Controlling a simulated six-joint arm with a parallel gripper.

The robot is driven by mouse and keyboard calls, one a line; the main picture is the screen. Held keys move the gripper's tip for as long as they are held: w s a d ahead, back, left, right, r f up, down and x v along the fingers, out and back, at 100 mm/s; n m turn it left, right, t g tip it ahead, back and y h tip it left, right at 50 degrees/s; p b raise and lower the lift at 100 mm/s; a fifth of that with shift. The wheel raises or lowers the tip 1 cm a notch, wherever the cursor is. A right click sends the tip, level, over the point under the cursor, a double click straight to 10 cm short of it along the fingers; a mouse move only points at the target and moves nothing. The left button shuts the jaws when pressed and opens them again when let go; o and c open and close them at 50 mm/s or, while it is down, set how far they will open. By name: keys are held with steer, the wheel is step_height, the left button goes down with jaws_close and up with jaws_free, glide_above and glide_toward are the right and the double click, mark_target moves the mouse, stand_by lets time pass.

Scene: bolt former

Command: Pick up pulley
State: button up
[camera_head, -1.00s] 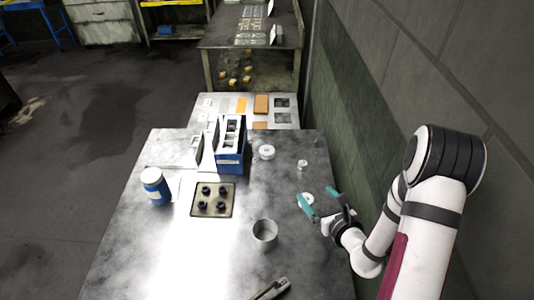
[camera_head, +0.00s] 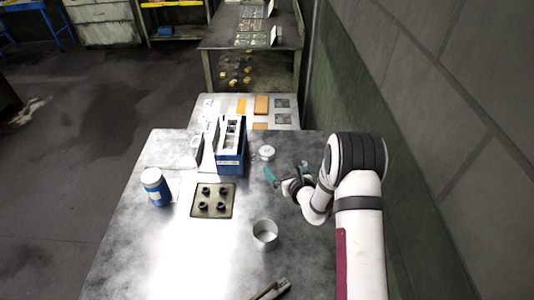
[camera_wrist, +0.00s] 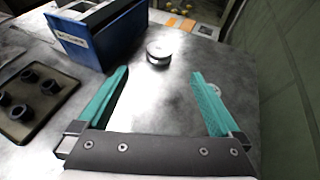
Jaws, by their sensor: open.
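The pulley, a pale round grooved disc (camera_head: 267,152), lies flat on the metal table to the right of the blue box. In the wrist view the pulley (camera_wrist: 158,52) shows just beyond the fingertips, near the middle of the gap between them. My gripper (camera_head: 286,171) is open and empty, with teal fingers, on the near side of the pulley and apart from it. In the wrist view the open gripper (camera_wrist: 160,72) has only bare table between its fingers.
The blue box (camera_head: 230,163) stands left of the pulley. A plate with black pegs (camera_head: 212,200), a blue jar (camera_head: 155,187) and a grey cup (camera_head: 265,234) are on the table. The wall is close on the right.

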mark_target(268, 153)
steer(key=x, duration=1.2)
steer(key=shift+w+a+f, duration=0.15)
steer(key=shift+w+f, duration=0.1)
steer(key=shift+w, duration=0.05)
steer(key=c, duration=1.5)
steer(key=shift+r, duration=0.15)
steer(key=shift+r, duration=0.35)
step_height(268, 153, up, 3)
steer(key=shift+f, duration=0.15)
steer(key=s+d+r, duration=0.4)
steer(key=d+r, duration=0.3)
steer(key=d, duration=0.4)
steer(key=s+r, duration=0.4)
steer(key=r, duration=0.6)
steer(key=s+r, duration=0.4)
steer(key=r, duration=0.5)
steer(key=shift+m+h, duration=0.4)
steer(key=s+r, duration=0.3)
steer(key=s, duration=0.2)
steer(key=s+r, duration=0.8)
steer(key=s, duration=0.1)
steer(key=shift+s+a+r, duration=0.15)
steer(key=shift+s+a, duration=0.1)
steer(key=shift+s, duration=0.15)
